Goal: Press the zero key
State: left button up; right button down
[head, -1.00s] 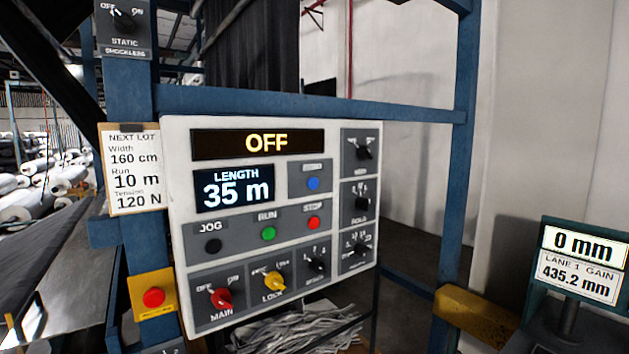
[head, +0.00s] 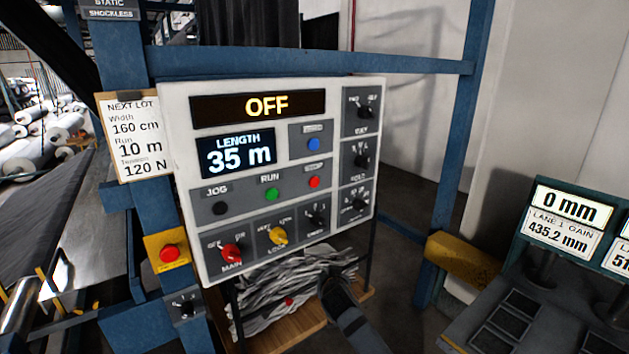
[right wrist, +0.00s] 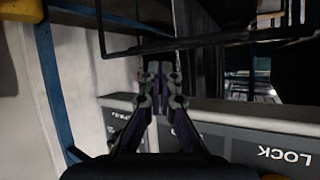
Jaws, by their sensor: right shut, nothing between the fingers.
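A white control panel (head: 182,230) fills the middle of the head view. A blue button (head: 314,144) sits right of its length display (head: 238,155), which reads 35 m. The label above the blue button is too small to read, so I cannot tell whether it is the zero key. My right gripper (head: 328,284) is shut and empty, low in front of the panel's lower edge and below the blue button. In the right wrist view its fingertips (right wrist: 158,76) are together, with the panel's edge and LOCK label (right wrist: 284,154) beyond. My left gripper is out of view.
The panel's top display reads OFF. Green (head: 272,194) and red (head: 314,182) buttons sit below the blue one. A yellow box with a red stop button (head: 168,253) is at left. Under the panel is a shelf of scraps (head: 270,295). A gauge display (head: 566,207) stands at right.

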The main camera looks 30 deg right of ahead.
aim_at(314, 144)
jog(key=s+r+m+t+h+p, duration=0.1)
jog(key=s+r+m+t+h, duration=0.1)
jog(key=r, duration=1.6)
jog(key=s+r+m+t+h+p, duration=0.1)
jog(key=s+r+m, duration=0.3)
jog(key=r, duration=1.4)
jog(key=shift+s+r+m+t+h+p, duration=0.2)
jog(key=shift+r+m+t+h+p, duration=0.15)
jog(key=shift+m+t+h, duration=0.45)
jog(key=shift+w+a, duration=0.1)
jog(key=shift+w+a+f+p, duration=0.1)
jog(key=shift+w+p, duration=0.15)
jog(key=shift+w, duration=1.2)
jog(key=shift+w+a+r+p, duration=0.15)
jog(key=shift+w+p, duration=0.15)
jog(key=shift+w, duration=1.1)
jog(key=shift+w+a+f+p, duration=0.15)
jog(key=shift+w+p, duration=0.1)
jog(key=shift+w, duration=1.2)
